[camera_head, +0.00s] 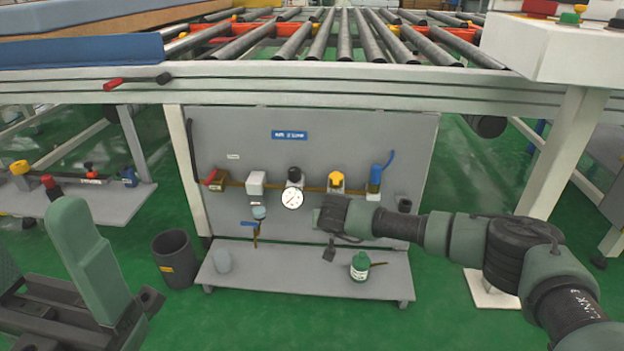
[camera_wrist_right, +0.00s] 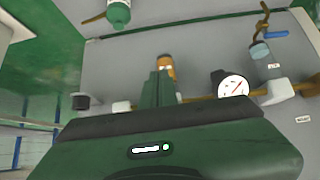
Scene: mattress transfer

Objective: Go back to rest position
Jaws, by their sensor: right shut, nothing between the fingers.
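My right arm reaches in from the right in the head view. Its gripper (camera_head: 318,217) is in front of the grey panel (camera_head: 410,140), just below the pressure gauge (camera_head: 291,198) and the yellow-topped valve (camera_head: 336,181). In the right wrist view the two green fingers (camera_wrist_right: 163,80) are together with nothing between them. The gauge (camera_wrist_right: 233,87) shows to their right there, and an orange-yellow part (camera_wrist_right: 166,66) is behind the tips. My left arm is folded at the lower left of the head view. I cannot make out its fingers clearly.
A grey shelf (camera_head: 300,287) below the panel holds a green bottle (camera_head: 360,265) and a pale cup (camera_head: 222,261). A dark bin (camera_head: 175,258) stands left of it. A roller conveyor (camera_head: 330,72) runs above. Green floor is open in front.

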